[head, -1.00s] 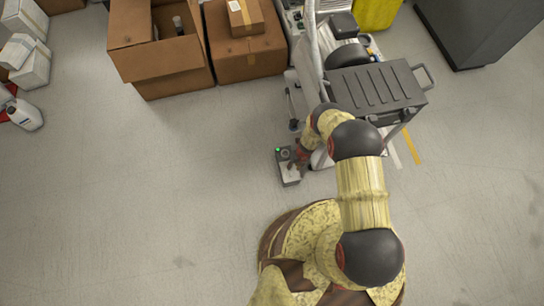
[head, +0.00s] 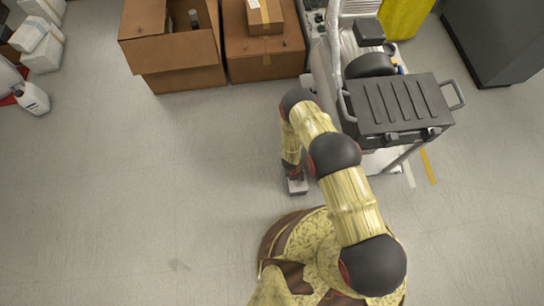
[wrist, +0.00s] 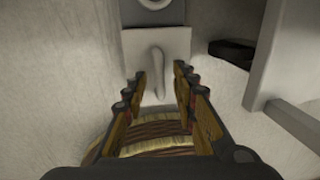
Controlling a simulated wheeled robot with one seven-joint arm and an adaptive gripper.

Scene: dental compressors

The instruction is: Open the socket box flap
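The socket box is a small grey box (head: 297,187) on the floor left of the cart in the head view, mostly hidden under my arm. In the wrist view its pale grey face (wrist: 132,48) is at the top centre, with part of a round socket (wrist: 155,3) at the upper edge. A pale, narrow upright piece (wrist: 157,65), which looks like the flap's handle, stands out from that face. My gripper (wrist: 160,75) is open, its fingertips either side of the narrow piece with a visible gap on each side. The fingertips are hidden in the head view.
The wheeled cart with a dark ribbed case (head: 397,106) stands close right of my arm. Open cardboard box (head: 185,77) and closed box (head: 262,66) stand at the back. A bar (wrist: 295,122) is at right in the wrist view.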

